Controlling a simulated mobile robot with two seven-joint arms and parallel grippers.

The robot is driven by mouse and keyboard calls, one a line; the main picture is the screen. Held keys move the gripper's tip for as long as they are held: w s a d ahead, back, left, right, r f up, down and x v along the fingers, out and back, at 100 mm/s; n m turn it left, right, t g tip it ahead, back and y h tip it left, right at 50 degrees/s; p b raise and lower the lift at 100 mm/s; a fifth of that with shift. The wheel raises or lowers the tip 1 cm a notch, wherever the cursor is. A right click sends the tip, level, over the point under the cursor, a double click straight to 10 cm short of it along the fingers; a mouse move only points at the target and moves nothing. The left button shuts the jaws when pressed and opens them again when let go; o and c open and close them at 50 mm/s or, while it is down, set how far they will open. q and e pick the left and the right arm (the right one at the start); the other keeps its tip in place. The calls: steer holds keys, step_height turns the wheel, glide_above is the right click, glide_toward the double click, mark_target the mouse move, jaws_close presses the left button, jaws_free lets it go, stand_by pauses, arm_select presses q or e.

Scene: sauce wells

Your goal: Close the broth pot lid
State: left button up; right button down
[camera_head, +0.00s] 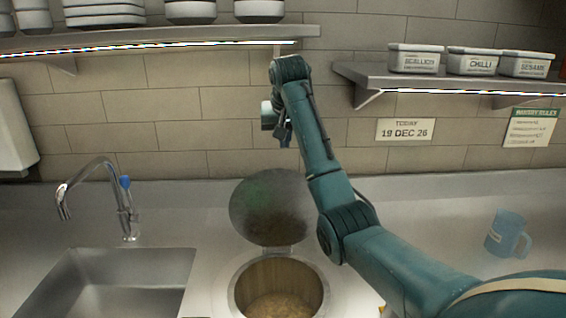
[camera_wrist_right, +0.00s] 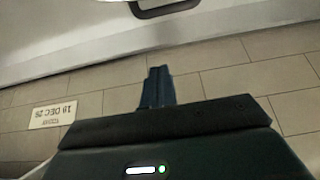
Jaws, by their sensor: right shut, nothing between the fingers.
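The broth pot (camera_head: 278,290) is set into the counter, its mouth open with brownish broth inside. Its round dark lid (camera_head: 270,208) stands raised on the far side of the pot, leaning up toward the wall. My right gripper (camera_head: 285,136) is above and behind the lid, near the tiled wall, and does not touch the lid. In the right wrist view its fingers (camera_wrist_right: 158,82) are together with nothing between them. My left gripper is in neither view.
A sink (camera_head: 120,285) with a tap (camera_head: 128,205) lies left of the pot. A blue mug (camera_head: 507,234) stands on the counter at right. Shelves with bowls (camera_head: 190,11) and labelled containers (camera_head: 472,61) hang above. The counter (camera_head: 185,212) between tap and lid is clear.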

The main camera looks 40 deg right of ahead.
arm_select(q)
steer(key=p, duration=0.1)
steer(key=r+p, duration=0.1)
steer(key=p, duration=0.1)
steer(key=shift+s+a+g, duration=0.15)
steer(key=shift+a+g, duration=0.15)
arm_select(e)
step_height(320, 180, down, 9)
steer(key=shift+w+d, duration=0.25)
steer(key=shift+w, duration=0.15)
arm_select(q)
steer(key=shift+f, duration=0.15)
arm_select(e)
steer(key=shift+f, duration=0.1)
